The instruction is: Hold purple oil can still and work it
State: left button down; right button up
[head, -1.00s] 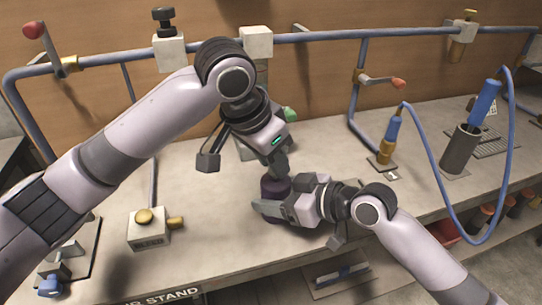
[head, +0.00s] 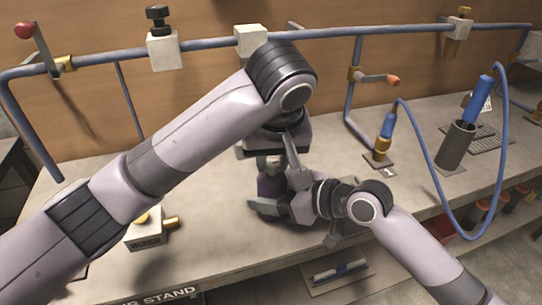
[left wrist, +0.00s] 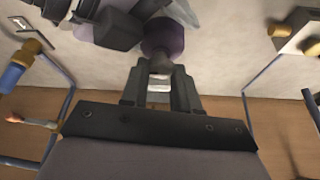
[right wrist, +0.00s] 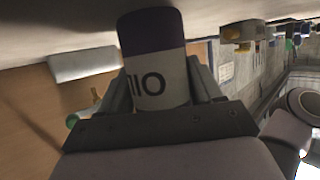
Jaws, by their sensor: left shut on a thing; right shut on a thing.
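The purple oil can (head: 268,185) stands on the bench, partly hidden by my grippers. In the left wrist view its purple body (left wrist: 162,38) narrows to a grey top. In the right wrist view it shows a purple band and a pale band with dark lettering (right wrist: 150,60). My left gripper (head: 270,164) comes from above and is shut on the can's grey top; its fingers show in the left wrist view (left wrist: 160,88). My right gripper (head: 268,206) is shut around the can's body from the side (right wrist: 160,85).
A pale block with a brass fitting (head: 147,236) sits at the bench's left front. A blue pipe frame (head: 350,32) runs along the back. A grey cylinder (head: 455,147) with a blue-handled tool and looping hose (head: 430,180) stands right.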

pick_arm(q)
jog(key=n, duration=0.2)
jog(key=n+y, duration=0.1)
jog(key=n, duration=0.1)
jog(key=n+y, duration=0.1)
jog(key=n, duration=0.1)
jog(key=shift+w+d+g, duration=0.15)
jog(key=shift+d+g, duration=0.1)
jog(key=shift+g, duration=0.15)
jog(key=n+g+y, duration=0.1)
jog(key=n, duration=0.2)
jog(key=n+g, duration=0.1)
jog(key=n, duration=0.2)
jog(key=shift+w+d+n+y, duration=0.1)
jog(key=shift+w+n+y, duration=0.1)
jog(key=shift+n+y, duration=0.2)
jog(key=c, duration=0.8)
grip_release()
jog(key=shift+d+r, duration=0.1)
jog(key=shift+r, duration=0.05)
jog(key=shift+v, duration=3.6)
